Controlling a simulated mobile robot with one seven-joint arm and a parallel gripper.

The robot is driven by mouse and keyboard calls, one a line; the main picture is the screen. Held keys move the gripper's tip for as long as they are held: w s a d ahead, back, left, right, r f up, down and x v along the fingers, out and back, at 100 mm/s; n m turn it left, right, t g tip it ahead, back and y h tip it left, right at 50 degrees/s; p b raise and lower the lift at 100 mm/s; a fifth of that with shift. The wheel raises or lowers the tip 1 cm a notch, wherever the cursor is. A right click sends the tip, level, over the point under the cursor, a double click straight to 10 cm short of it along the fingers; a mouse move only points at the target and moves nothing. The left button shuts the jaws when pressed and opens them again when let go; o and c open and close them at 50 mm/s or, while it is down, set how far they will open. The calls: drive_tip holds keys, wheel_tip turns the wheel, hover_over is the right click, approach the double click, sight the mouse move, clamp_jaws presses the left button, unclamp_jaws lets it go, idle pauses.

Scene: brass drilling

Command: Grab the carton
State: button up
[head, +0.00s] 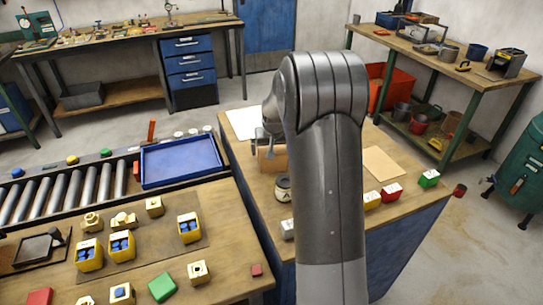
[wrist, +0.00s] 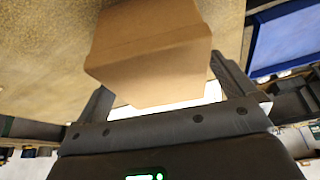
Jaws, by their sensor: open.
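The carton is a plain brown cardboard box. In the head view a part of the carton (head: 272,159) shows on the middle workbench (head: 245,165), just left of my arm, which hides the rest. In the wrist view the carton (wrist: 150,60) fills the upper middle, with a fold line across it. My gripper (wrist: 162,76) is open, with one dark finger on each side of the carton's near end. I cannot tell whether either finger touches it.
A round tin (head: 283,189) stands close in front of the carton. A white sheet (head: 243,123) and a tan sheet (head: 382,162) lie on the bench. Small red, yellow and green blocks line its front right. A blue tray (head: 181,161) sits to the left by the roller conveyor (head: 68,190).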

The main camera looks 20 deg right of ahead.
drive_tip(key=shift+f, duration=0.25)
idle(0.4)
drive_tip(key=c, duration=1.1)
